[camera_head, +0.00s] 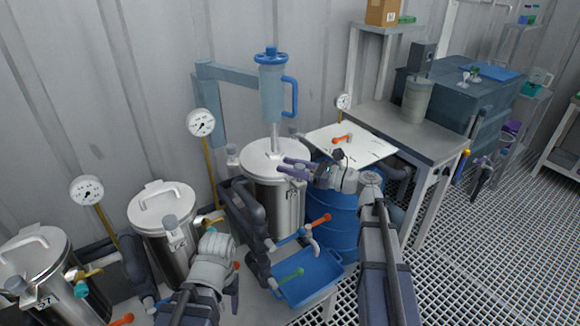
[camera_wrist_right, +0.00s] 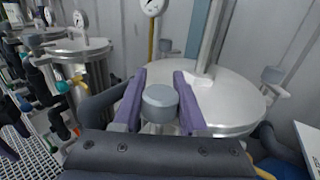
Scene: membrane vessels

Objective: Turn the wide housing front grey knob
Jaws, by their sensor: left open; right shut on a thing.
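The wide housing (camera_head: 285,213) is a steel vessel with a round lid (camera_head: 264,153) under a blue lift column. My right gripper (camera_head: 296,168) is at the right front of its lid. In the right wrist view, its purple fingers (camera_wrist_right: 160,104) are shut on the front grey knob (camera_wrist_right: 160,97), one on each side. The fingers largely hide this knob in the head view. My left gripper (camera_head: 230,284) is low in front of the narrower vessels, open and partly hidden by its own wrist.
Another grey knob (camera_head: 233,152) is at the lid's left. A blue drum (camera_head: 335,215) with a white board (camera_head: 362,149) above stands to the right. Black pipes, an orange-handled valve (camera_head: 321,220) and a blue tray (camera_head: 314,290) are in front. Narrower vessels (camera_head: 163,201) stand left.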

